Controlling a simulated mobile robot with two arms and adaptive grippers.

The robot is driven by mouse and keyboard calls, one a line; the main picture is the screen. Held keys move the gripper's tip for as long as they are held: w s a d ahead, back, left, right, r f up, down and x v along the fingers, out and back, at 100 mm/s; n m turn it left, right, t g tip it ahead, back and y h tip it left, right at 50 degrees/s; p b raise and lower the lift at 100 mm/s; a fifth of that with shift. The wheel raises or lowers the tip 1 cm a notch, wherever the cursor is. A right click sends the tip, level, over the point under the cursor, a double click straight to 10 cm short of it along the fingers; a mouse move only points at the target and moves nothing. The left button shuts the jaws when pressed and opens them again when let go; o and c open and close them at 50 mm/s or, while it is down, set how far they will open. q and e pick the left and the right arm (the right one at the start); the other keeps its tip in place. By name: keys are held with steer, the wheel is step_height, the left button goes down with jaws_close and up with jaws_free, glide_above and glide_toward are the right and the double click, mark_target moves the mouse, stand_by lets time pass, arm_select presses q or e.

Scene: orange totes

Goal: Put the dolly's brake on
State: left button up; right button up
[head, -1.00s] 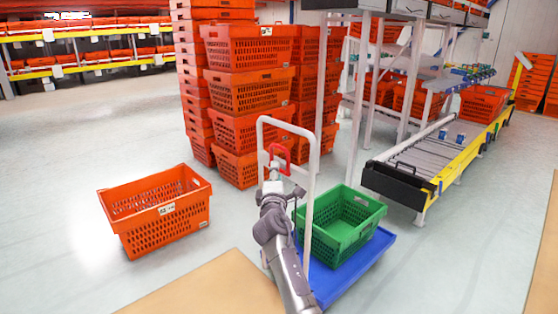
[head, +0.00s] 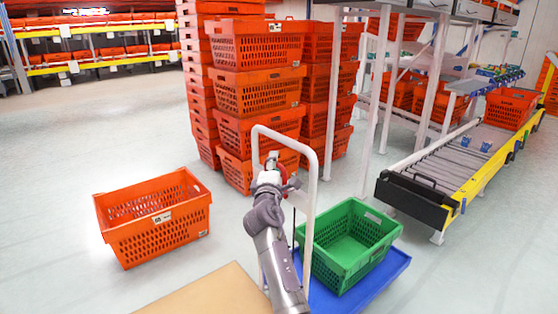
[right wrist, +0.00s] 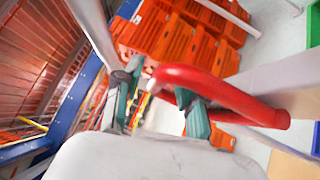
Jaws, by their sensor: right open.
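The dolly has a blue deck (head: 385,272) and an upright white tube handle (head: 312,215). A green crate (head: 350,250) stands on the deck. The red brake lever (head: 291,182) is at the handle frame, partly hidden by my right gripper (head: 272,160). In the right wrist view the lever (right wrist: 225,92) is a thick bent red bar. It passes close by the right finger, and its left end lies near the gap of the open right gripper (right wrist: 160,97). I cannot tell whether they touch. My left gripper is not in view.
An orange tote (head: 155,220) lies on the floor left of the dolly. Tall stacks of orange totes (head: 258,95) stand behind it. A roller conveyor (head: 440,175) with a yellow side is at the right.

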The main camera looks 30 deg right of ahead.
steer(key=shift+r, duration=0.1)
steer(key=shift+c, duration=0.2)
jaws_close()
stand_by(0.4)
